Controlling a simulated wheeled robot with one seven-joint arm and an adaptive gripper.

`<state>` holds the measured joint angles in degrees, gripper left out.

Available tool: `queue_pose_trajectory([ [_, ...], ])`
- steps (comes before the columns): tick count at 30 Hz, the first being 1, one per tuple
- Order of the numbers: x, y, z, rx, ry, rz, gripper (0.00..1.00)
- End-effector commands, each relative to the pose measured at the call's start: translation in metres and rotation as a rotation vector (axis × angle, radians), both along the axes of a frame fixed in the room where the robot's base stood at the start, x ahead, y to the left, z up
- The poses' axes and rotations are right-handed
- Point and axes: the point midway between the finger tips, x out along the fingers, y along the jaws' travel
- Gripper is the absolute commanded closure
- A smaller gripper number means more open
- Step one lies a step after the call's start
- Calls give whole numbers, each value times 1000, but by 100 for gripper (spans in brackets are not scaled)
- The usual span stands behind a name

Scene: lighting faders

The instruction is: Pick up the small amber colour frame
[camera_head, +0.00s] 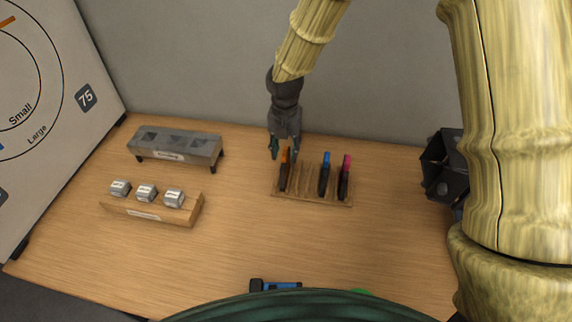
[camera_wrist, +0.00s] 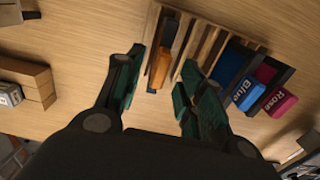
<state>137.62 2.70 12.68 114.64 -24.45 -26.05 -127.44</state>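The small amber colour frame (camera_head: 284,158) stands in the leftmost part of a slotted wooden rack (camera_head: 312,202) on the table. In the wrist view the amber frame (camera_wrist: 160,66) shows its orange end and dark body between my two fingers. My gripper (camera_head: 281,150) is open above the left end of the rack, with its green-padded fingers on either side of the amber frame. In the wrist view my gripper (camera_wrist: 158,88) shows a gap between each finger and the frame. I cannot tell the exact height of the fingertips.
A blue frame (camera_head: 325,172) and a rose frame (camera_head: 345,175) stand farther right in the rack. A wooden block with grey labelled cubes (camera_head: 146,192) and a grey stand (camera_head: 175,147) are at left. A black lamp (camera_head: 441,165) stands at right.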

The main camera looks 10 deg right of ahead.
Motion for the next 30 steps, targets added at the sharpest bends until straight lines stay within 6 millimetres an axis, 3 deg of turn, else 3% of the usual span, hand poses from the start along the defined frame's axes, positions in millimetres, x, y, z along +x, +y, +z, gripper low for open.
queue_pose_trajectory([
  [7, 0, -2, -21, -1, 1, 0, 62],
  [17, 0, -1, -26, 0, 0, 0, 62],
  [24, 0, -1, -26, 0, 0, 0, 100],
  [30, 0, -1, -25, 0, 0, 0, 100],
])
